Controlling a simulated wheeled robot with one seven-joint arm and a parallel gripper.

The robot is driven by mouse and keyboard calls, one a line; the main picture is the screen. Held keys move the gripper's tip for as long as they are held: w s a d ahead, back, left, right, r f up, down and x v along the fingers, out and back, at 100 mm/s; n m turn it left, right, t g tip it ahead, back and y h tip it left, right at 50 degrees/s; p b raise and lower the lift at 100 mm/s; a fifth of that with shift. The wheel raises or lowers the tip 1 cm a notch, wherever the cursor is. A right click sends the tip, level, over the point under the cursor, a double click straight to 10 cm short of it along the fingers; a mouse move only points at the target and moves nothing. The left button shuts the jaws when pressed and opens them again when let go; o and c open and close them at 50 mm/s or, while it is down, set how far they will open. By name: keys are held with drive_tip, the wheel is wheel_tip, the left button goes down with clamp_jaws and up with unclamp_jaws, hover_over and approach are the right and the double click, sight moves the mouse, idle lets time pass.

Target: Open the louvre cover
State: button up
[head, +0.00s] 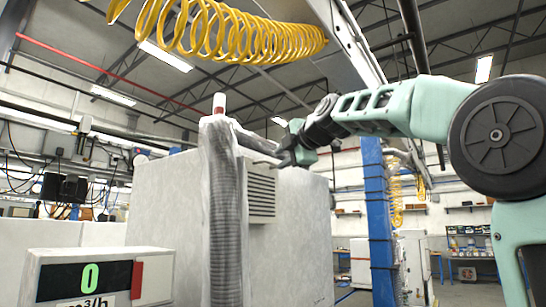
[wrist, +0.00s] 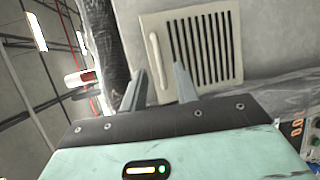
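The louvre cover is a pale square panel with dark slats; it shows in the wrist view (wrist: 229,50) and on the wall of the grey cabinet in the head view (head: 261,194). It looks shut, flush in its frame. A pale bar handle (wrist: 155,48) runs along its left side in the wrist view. My gripper (wrist: 160,69) is open and empty. Its two fingers appear on either side of the handle's lower end in the picture; I cannot tell how far off the handle they are. In the head view my gripper (head: 284,158) is near the cover's top, its fingers hard to make out.
A ribbed, plastic-wrapped vertical pipe (head: 221,220) with a red-and-white top stands left of the cover. A flow meter reading 0 (head: 95,277) is at the lower left. A yellow coiled hose (head: 215,30) hangs overhead. A blue post (head: 378,220) stands at right.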

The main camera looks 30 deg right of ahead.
sight(273, 164)
drive_tip(key=shift+w+d+f+p, duration=0.15)
drive_tip(key=shift+w+p, duration=0.2)
drive_tip(key=shift+w, duration=0.55)
drive_tip(key=shift+w+a+f+p, duration=0.1)
drive_tip(key=shift+w+f+p, duration=0.15)
drive_tip(key=shift+w, duration=0.65)
drive_tip(key=shift+w+d+f+p, duration=0.1)
drive_tip(key=shift+w+p, duration=0.3)
drive_tip(key=shift+w, duration=0.5)
clamp_jaws()
